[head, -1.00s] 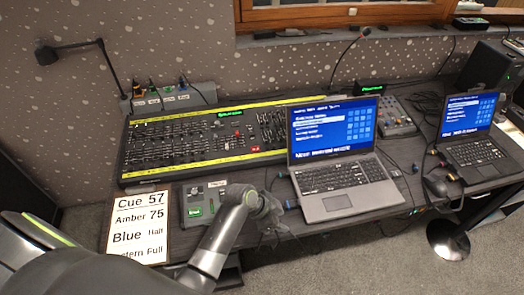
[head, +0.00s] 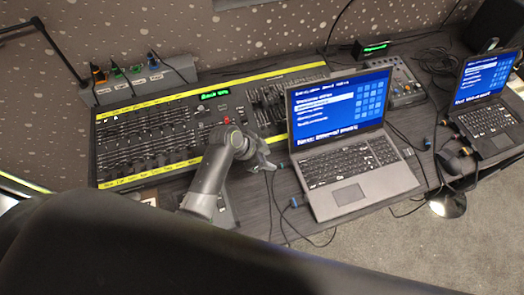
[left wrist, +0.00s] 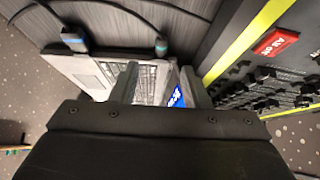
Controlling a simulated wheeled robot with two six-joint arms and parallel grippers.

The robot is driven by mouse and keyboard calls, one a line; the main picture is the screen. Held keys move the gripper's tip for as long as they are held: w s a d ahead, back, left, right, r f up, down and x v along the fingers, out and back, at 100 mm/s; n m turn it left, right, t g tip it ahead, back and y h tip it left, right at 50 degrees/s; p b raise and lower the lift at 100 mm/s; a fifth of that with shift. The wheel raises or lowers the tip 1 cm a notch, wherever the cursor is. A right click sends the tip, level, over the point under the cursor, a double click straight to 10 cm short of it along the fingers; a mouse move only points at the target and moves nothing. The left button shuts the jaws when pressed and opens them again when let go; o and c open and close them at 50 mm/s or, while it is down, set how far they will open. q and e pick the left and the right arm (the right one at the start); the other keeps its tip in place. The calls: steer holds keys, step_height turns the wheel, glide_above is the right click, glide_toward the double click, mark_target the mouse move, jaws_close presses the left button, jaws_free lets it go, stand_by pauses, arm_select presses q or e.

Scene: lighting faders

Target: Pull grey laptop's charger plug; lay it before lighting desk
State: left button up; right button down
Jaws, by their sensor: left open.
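The grey laptop (head: 345,190) stands open on the table, right of the lighting desk (head: 150,140). Two cable plugs are at its left side: one with a teal band (head: 280,165) further back and one with a blue band (head: 294,202) nearer the front. Both plugs also show in the left wrist view, as a blue-banded plug (left wrist: 73,40) and a teal-banded plug (left wrist: 160,46). I cannot tell which is the charger's. My left gripper (head: 266,161) is open and empty, just left of the teal-banded plug. Its fingers (left wrist: 160,75) are apart from both plugs. My right gripper is not seen.
A power strip (head: 150,85) with orange, green and blue plugs stands behind the desk. A second, darker laptop (head: 490,118) is at the right. A small mixer (head: 404,82) stands behind the grey laptop. Loose cables lie on the table. My arm hides the table's front left.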

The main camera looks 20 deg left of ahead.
mark_target(280, 165)
arm_select(q)
steer(key=b+x, duration=0.3)
steer(key=x, duration=0.1)
steer(key=shift+a+f+b, duration=0.1)
steer(key=shift+f+b, duration=0.2)
steer(key=shift+b, duration=0.1)
steer(key=b+x, duration=0.1)
steer(key=x, duration=0.1)
steer(key=shift+w+f, duration=0.15)
steer(key=shift+w, duration=0.05)
steer(key=shift+d+f+b, duration=0.2)
steer(key=shift+d+b, duration=0.1)
steer(key=shift+b, duration=0.1)
steer(key=shift+w+d+f, duration=0.15)
steer(key=shift+w+f, duration=0.05)
steer(key=c, duration=0.4)
jaws_close()
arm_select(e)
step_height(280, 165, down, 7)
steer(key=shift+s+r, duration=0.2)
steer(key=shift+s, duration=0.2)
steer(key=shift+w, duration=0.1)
